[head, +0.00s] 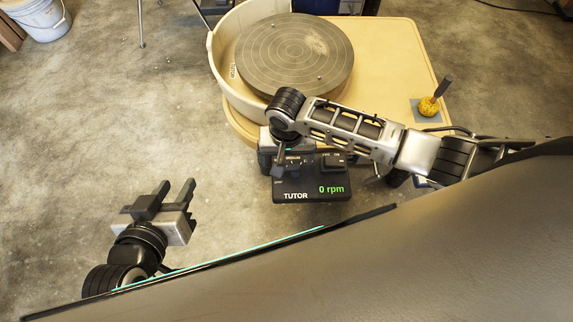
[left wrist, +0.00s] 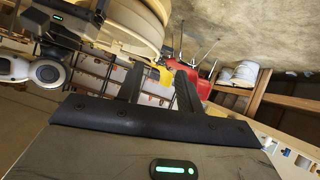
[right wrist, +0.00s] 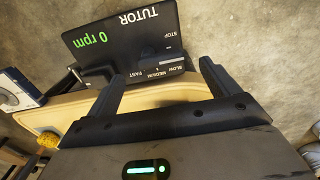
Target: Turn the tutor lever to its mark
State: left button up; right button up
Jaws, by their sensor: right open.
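The black tutor box (head: 300,190) stands at the wheel's front edge with a green "0 rpm" readout. It also shows in the right wrist view (right wrist: 112,52), with a scale marked STOP, SLOW, MEDIUM and FAST. I cannot clearly make out the lever; a small dark form (right wrist: 172,58) lies between STOP and the speed words. My right gripper (right wrist: 157,74) is open over the box's control side, its fingers apart with the scale between them. In the head view my right arm hides part of the box. My left gripper (head: 178,184) is open and empty, away to the left.
The grey wheel head (head: 295,55) sits in a cream splash pan (head: 222,62) on a cream table (head: 395,60). A white bucket (head: 40,20) is far left. Floor around my left gripper is clear.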

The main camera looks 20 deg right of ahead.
aim_at(286, 171)
notch_tip(286, 171, down, 3)
jog(key=shift+r+b, duration=0.1)
jog(key=shift+b, duration=0.25)
jog(key=shift+f, duration=0.5)
pick_arm(q)
jog(key=f, duration=0.3)
jog(key=shift+w+d+g, duration=0.3)
jog(key=shift+w+g, duration=0.05)
jog(key=shift+g, duration=0.05)
jog(key=shift+r, duration=0.1)
